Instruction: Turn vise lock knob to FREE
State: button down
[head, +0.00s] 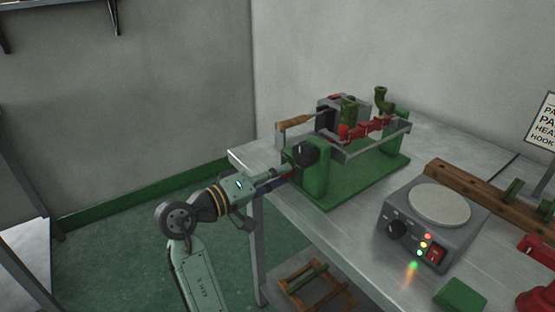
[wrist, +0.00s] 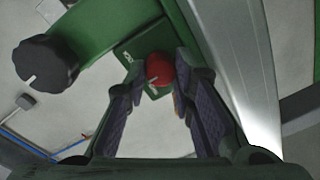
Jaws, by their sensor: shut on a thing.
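The red knob (wrist: 160,67) is on a green plate (wrist: 128,56) in the wrist view. It has a white pointer mark at its lower left, and small white lettering on the plate is too small to read. My gripper (wrist: 159,76) has its two fingers on either side of the red knob, shut on it. In the head view my gripper (head: 284,173) reaches the near left end of the green vise (head: 316,178), and the red knob is mostly hidden there.
A black knob (head: 304,153) on the vise end sits just above my gripper; it also shows in the wrist view (wrist: 46,63). A grey hot plate (head: 413,233) stands to the right on the metal table (head: 330,232). A wooden rack (head: 455,177) lies behind it.

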jog(key=n+p, duration=0.2)
jog(key=p, duration=0.1)
jog(key=n+p, duration=0.2)
jog(key=p, duration=0.1)
jog(key=shift+r, duration=0.35)
jog(key=shift+f+n+g+p, duration=0.15)
jog(key=shift+n+p, duration=0.55)
jog(key=shift+n, duration=0.3)
jog(key=shift+f+n+g+p, duration=0.15)
jog(key=shift+n+p, duration=0.55)
jog(key=shift+n, duration=0.3)
jog(key=c, duration=1.3)
grip_release()
jog(key=shift+c, duration=0.2)
jog(key=shift+f, duration=0.1)
